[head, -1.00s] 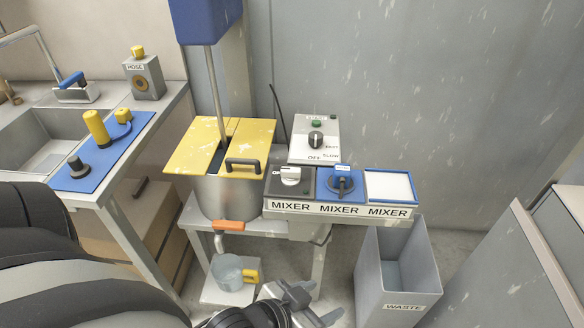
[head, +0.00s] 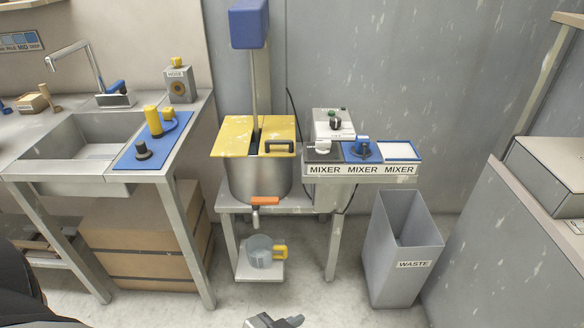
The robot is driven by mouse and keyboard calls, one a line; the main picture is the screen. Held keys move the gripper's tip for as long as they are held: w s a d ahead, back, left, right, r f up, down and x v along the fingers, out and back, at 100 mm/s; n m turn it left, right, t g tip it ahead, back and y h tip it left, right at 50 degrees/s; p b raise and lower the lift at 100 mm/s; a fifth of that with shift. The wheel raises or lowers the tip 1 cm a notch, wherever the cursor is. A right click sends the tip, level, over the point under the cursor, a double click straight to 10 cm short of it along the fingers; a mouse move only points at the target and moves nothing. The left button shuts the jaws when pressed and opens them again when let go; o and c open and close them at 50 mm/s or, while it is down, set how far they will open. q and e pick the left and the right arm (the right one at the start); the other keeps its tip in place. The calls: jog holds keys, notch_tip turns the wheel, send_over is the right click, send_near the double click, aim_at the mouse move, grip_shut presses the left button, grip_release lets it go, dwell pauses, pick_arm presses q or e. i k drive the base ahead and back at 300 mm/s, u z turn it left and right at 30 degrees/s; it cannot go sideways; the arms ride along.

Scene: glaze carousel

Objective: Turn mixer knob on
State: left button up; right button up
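The mixer control box (head: 335,124) is a light box at the back of the mixer stand, with a dark knob (head: 335,124) on its sloped face. Its markings are too small to read now. In front of it, a white-handled part (head: 323,147) sits on a dark panel and a blue part with a dark handle (head: 362,149) sits on a blue panel. A gripper (head: 274,321) shows at the bottom edge, well below and in front of the stand, partly cut off. It seems to be my right one; its finger opening cannot be made out. My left gripper is out of view.
A steel pot with a yellow lid (head: 232,137) stands left of the controls, under a blue mixer head (head: 248,24). A grey waste bin (head: 402,250) stands at right front. A sink bench (head: 195,104) is at left. A jug (head: 259,250) sits under the orange tap.

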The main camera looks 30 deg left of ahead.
aim_at(323, 147)
jog(key=u, duration=1.15)
jog(key=i, duration=0.4)
